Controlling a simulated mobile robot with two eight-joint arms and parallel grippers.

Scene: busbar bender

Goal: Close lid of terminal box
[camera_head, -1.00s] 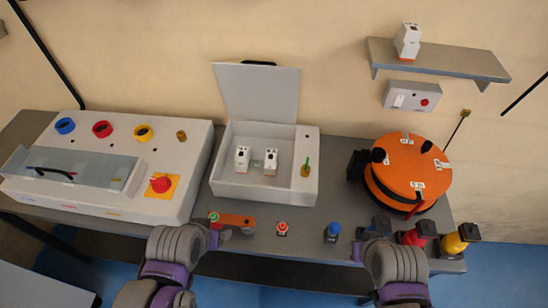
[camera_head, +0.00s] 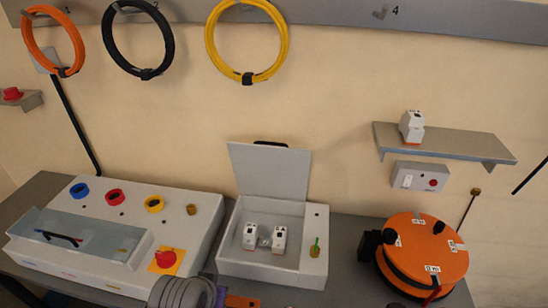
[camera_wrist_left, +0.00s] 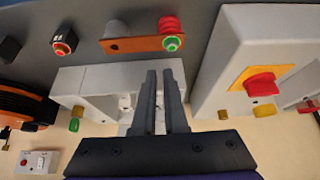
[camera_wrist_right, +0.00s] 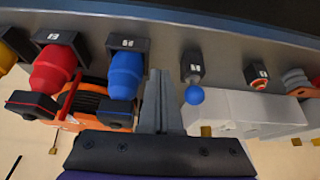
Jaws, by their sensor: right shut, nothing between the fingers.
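The white terminal box (camera_head: 262,268) stands on the bench in the head view. Its lid (camera_head: 270,172) is raised upright at the back, with a black handle (camera_head: 270,143) on its top edge. Two white breakers (camera_head: 279,239) sit inside. The box also shows in the left wrist view (camera_wrist_left: 95,80), partly hidden behind my left gripper (camera_wrist_left: 162,72), whose fingers are slightly apart with nothing between them. My right gripper (camera_wrist_right: 162,72) is shut and empty beside the blue knob (camera_wrist_right: 194,95).
A shelf (camera_head: 445,145) and hanging cable coils (camera_head: 248,40) are on the wall above.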

